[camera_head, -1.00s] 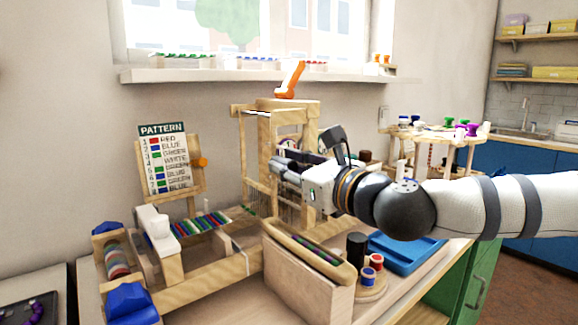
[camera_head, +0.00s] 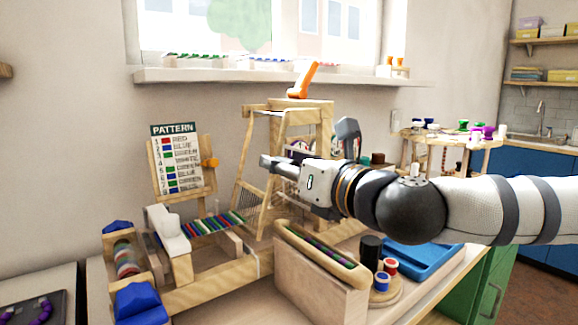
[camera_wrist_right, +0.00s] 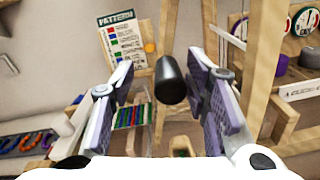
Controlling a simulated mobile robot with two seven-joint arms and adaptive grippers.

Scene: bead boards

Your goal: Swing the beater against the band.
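A wooden loom frame (camera_head: 325,120) stands on the table, with the beater (camera_head: 246,180) seen as a slanted wooden frame with thin wires. The band (camera_head: 212,222), rows of red, blue, green and white beads, lies left of it; it also shows low in the right wrist view (camera_wrist_right: 130,116). My right gripper (camera_head: 270,163) is in front of the loom, pointing left. In the right wrist view its two padded fingers (camera_wrist_right: 165,95) are apart. A dark rounded knob (camera_wrist_right: 171,80) shows between them, without visible pad contact; whether it belongs to the beater is unclear. My left gripper is out of view.
A pattern board (camera_head: 178,160) stands behind the band. An orange lever (camera_head: 302,80) tops the loom. A wooden box (camera_head: 318,280), thread spools (camera_head: 382,281) and a blue tray (camera_head: 425,258) stand at the front right. A round stand (camera_head: 450,137) is behind my arm.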

